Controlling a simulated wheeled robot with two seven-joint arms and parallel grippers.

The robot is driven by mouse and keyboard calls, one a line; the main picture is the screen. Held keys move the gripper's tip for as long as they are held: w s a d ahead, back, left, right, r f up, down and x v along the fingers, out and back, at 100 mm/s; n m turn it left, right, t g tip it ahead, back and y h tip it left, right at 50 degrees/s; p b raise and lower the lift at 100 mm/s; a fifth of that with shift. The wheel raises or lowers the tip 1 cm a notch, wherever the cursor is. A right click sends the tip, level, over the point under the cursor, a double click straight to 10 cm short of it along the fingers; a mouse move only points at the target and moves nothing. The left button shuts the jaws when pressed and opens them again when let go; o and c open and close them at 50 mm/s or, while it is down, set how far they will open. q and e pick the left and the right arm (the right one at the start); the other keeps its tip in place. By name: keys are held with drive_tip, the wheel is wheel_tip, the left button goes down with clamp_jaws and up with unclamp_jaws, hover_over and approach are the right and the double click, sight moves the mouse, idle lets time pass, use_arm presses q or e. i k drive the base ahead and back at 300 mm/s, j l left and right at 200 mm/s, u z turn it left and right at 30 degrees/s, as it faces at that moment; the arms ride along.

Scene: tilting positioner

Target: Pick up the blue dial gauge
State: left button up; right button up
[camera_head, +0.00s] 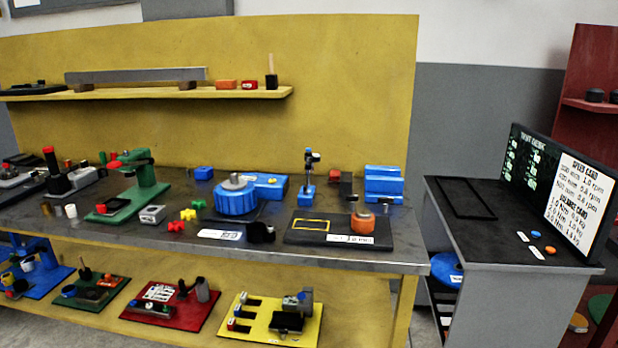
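A small blue stand (307,196) with a dark upright post and a small head stands on the grey workbench (370,258), right of its middle. It looks like the blue dial gauge, but it is too small to read a dial. It is upright, and nothing holds it. Neither of my grippers is in view.
A round blue positioner (236,201) stands left of it and a blue stepped block (384,185) right of it. A black tray (297,239) with an orange-topped part (362,222) lies in front. A green press (140,178) stands farther left. A shelf (180,93) hangs above.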

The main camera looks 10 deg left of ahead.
sight(307, 200)
drive_tip(key=i+l, duration=0.15)
drive_tip(key=l, duration=0.15)
drive_tip(key=i+l+u, duration=0.1)
drive_tip(key=l, duration=0.25)
drive_tip(key=i+l, duration=0.2)
drive_tip(key=i+l+u, duration=0.1)
drive_tip(key=l, duration=0.35)
drive_tip(key=i+l, duration=0.15)
drive_tip(key=l, duration=0.2)
drive_tip(key=j+u, duration=0.05)
